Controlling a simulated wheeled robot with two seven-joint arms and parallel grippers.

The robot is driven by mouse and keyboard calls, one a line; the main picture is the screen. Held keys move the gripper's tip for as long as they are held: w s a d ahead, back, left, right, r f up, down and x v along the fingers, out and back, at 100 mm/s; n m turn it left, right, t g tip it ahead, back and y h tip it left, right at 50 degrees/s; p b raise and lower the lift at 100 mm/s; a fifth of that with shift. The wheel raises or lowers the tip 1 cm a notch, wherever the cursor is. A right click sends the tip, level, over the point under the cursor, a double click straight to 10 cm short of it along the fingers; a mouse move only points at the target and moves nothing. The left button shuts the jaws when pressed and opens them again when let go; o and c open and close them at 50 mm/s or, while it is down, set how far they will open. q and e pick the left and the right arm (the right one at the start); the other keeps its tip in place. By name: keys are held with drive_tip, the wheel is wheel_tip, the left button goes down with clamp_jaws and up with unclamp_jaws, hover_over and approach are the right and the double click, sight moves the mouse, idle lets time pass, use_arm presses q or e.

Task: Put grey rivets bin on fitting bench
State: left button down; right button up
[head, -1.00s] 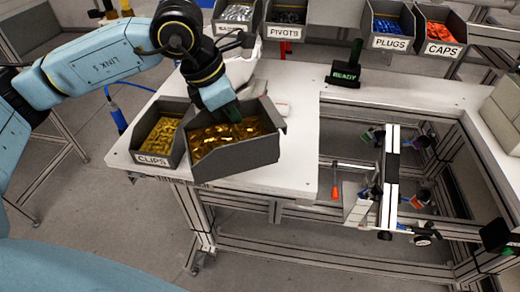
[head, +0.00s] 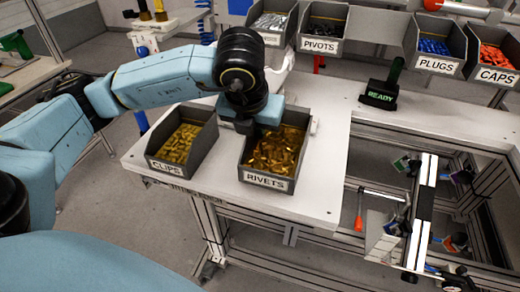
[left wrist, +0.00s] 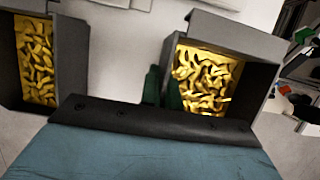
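The grey rivets bin (head: 248,167), labelled RIVETS and filled with golden rivets, sits level on the white fitting bench (head: 318,185). It stands just right of the clips bin (head: 193,168), with a narrow gap between them. My left gripper (left wrist: 164,92) is at the rivets bin's left wall. Its green fingertips lie close together on either side of that wall and look shut on it. In the head view the wrist and arm hide the fingers and the bin's back left corner. The rivets bin also shows in the left wrist view (left wrist: 235,40). My right gripper is not in view.
Bins of pivots (head: 320,45), plugs (head: 438,64) and caps (head: 494,75) stand on a rack behind the bench. A black READY sign (head: 379,95) stands at the back of the bench. A frame with clamps (head: 420,215) fills the opening to the right.

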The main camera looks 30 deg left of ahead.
sight(257, 147)
use_arm(q)
wheel_tip(257, 147, down, 4)
drive_tip(key=shift+f, duration=0.15)
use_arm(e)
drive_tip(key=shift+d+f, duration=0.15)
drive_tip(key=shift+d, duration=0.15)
use_arm(q)
drive_tip(key=c, duration=2.1)
unclamp_jaws()
drive_tip(key=shift+f, duration=0.1)
drive_tip(key=o, duration=0.5)
drive_tip(key=shift+c, duration=0.2)
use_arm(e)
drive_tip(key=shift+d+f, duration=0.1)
